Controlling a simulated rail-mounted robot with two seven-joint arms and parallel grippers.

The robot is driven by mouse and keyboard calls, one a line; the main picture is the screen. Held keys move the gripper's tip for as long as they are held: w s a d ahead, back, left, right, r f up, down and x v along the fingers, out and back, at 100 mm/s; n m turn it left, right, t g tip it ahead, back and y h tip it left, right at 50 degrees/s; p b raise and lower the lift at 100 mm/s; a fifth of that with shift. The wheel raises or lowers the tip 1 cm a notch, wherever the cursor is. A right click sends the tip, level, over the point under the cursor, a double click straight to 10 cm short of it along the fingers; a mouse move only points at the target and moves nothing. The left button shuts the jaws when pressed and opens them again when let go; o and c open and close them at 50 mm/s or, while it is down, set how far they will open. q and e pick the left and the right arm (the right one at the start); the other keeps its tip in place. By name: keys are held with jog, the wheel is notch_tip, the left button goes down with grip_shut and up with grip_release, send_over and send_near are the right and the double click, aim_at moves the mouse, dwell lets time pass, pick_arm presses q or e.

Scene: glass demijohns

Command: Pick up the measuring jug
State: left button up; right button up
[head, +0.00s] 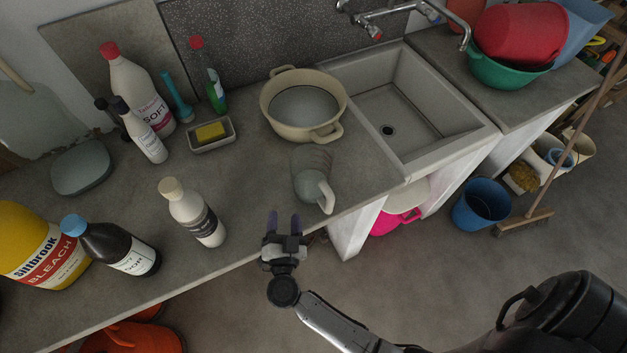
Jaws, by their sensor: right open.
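The measuring jug (308,186) looks like a small grey-green vessel with a pale handle facing the front edge of the counter. It stands on the grey worktop in front of the cream two-handled pot (270,107). My right gripper (284,223) is open and empty, with its two fingers pointing toward the counter. It is at the counter's front edge, left of and nearer than the jug, and appears apart from it. My left gripper is not in view.
A white bottle (191,213) stands left of the gripper. A dark bottle (122,252) and a yellow bleach container (38,247) stand farther left. The sink (398,112) lies right of the pot. The worktop between white bottle and jug is clear.

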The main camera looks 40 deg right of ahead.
aim_at(328, 209)
jog(key=s+d+g+h, duration=0.1)
jog(key=s+d+g, duration=0.1)
jog(key=s+d+f+g+h, duration=0.1)
jog(key=s+g+h, duration=0.1)
jog(key=g, duration=0.1)
jog(key=s+d+g+h, duration=0.2)
jog(key=shift+d+f+m+g, duration=0.25)
jog(key=shift+d+m+g, duration=0.05)
jog(key=shift+d+g, duration=0.1)
jog(key=shift+x, duration=3.4)
jog(key=shift+c, duration=0.5)
jog(key=shift+r, duration=0.1)
grip_shut()
